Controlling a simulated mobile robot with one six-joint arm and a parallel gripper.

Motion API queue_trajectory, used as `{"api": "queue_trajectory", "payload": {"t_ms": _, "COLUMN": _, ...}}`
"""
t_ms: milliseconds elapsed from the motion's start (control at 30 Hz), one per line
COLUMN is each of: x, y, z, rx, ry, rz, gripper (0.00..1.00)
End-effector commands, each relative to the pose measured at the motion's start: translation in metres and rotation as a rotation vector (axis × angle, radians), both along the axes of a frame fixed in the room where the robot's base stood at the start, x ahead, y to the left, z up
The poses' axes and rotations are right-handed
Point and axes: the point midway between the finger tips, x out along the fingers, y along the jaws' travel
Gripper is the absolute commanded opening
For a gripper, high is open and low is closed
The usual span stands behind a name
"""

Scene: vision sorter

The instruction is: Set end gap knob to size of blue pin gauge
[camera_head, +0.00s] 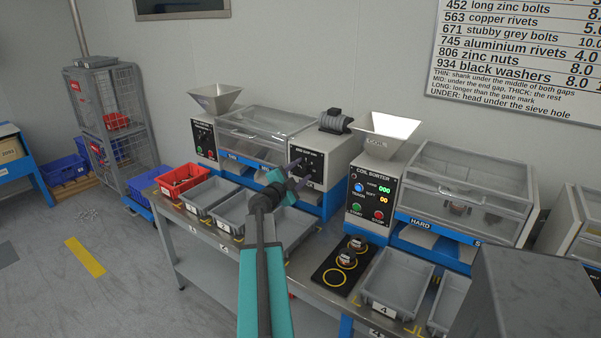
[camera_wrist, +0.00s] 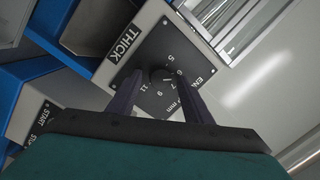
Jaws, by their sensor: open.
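The end gap knob (camera_wrist: 158,76) is a small dark dial on a black plate (camera_wrist: 148,58), with 5, 7, 9 and 11 readable around it. I cannot tell its pointer setting. My gripper (camera_wrist: 157,82) is open, with one dark finger on each side of the knob in the wrist view; contact is unclear. In the head view my gripper (camera_head: 299,173) is in front of the black panel (camera_head: 308,162) on the white sorter box and partly covers it. I cannot make out a blue pin gauge in either view.
A coil sorter (camera_head: 371,196) with a hopper stands to the right. Grey bins (camera_head: 232,210) and a red bin (camera_head: 180,181) line the bench front. A black mat (camera_head: 341,268) with yellow rings bears small parts. A THICK label (camera_wrist: 124,43) is beside the dial.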

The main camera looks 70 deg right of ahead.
Motion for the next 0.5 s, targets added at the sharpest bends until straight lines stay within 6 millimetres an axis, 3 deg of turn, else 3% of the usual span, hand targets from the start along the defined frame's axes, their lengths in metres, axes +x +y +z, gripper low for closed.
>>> {"api": "queue_trajectory", "payload": {"t_ms": 233, "x": -0.0001, "y": -0.0001, "z": -0.0001, "rx": 0.000, "ry": 0.000, "rz": 0.000, "gripper": 0.46}}
{"api": "queue_trajectory", "payload": {"t_ms": 500, "x": -0.0001, "y": 0.0000, "z": -0.0002, "rx": 0.000, "ry": 0.000, "rz": 0.000, "gripper": 0.05}}
